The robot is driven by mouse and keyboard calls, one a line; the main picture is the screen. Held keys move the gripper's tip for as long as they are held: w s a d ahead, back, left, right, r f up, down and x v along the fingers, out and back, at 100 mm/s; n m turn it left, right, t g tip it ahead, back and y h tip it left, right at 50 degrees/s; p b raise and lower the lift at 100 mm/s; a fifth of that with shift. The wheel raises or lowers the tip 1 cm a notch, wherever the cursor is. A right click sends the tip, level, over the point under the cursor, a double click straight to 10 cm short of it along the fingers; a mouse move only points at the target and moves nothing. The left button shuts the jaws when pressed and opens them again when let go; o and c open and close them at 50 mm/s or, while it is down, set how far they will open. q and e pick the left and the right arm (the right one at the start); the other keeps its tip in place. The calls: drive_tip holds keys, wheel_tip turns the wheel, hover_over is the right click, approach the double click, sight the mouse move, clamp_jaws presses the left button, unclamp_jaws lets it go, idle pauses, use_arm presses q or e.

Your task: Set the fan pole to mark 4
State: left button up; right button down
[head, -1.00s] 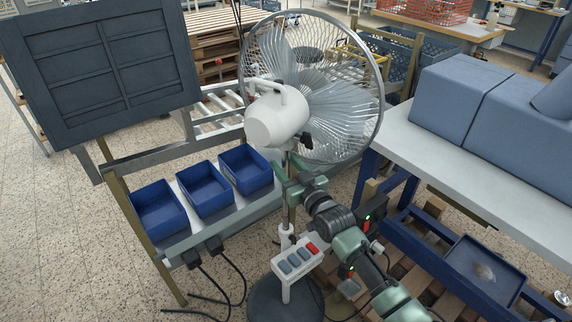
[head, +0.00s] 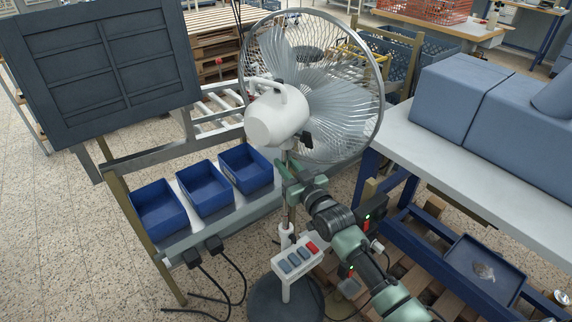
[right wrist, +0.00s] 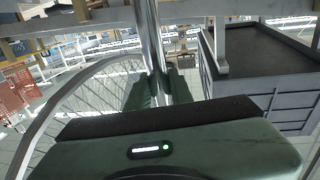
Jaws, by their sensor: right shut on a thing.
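The pedestal fan stands in the middle of the head view, with a white motor housing (head: 277,120) and a wire cage (head: 350,90). Its upright pole (head: 291,215) runs down through a white collar to a control box (head: 297,260) and a dark round base (head: 285,302). My right gripper (head: 290,188) is shut on the pole just below the fan head; the wrist view also shows the shiny pole (right wrist: 155,55) between its fingers (right wrist: 160,92). I cannot make out any marks on the pole. My left gripper is not in view.
Blue bins (head: 160,207) sit on a rail left of the pole. A grey-topped bench (head: 430,150) with blue blocks stands at the right. A dark panel (head: 100,65) is at upper left. Black cables lie on the floor near the base.

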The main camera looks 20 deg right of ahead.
sight(303, 137)
idle(0.9)
wheel_tip(303, 137, up, 15)
drive_tip(key=p, duration=1.1)
drive_tip(key=shift+f, duration=0.25)
drive_tip(key=c, duration=1.3)
unclamp_jaws()
drive_tip(key=shift+f, duration=0.25)
drive_tip(key=shift+o, duration=0.2)
drive_tip(key=shift+s+d+f, duration=0.1)
drive_tip(key=shift+s, duration=0.45)
drive_tip(key=s+b, duration=0.1)
drive_tip(key=s, duration=0.2)
drive_tip(key=s+d, duration=0.1)
drive_tip(key=s, duration=0.2)
drive_tip(key=shift+s+d+b, duration=0.15)
drive_tip(key=shift+s+b, duration=0.15)
drive_tip(key=shift+b, duration=0.1)
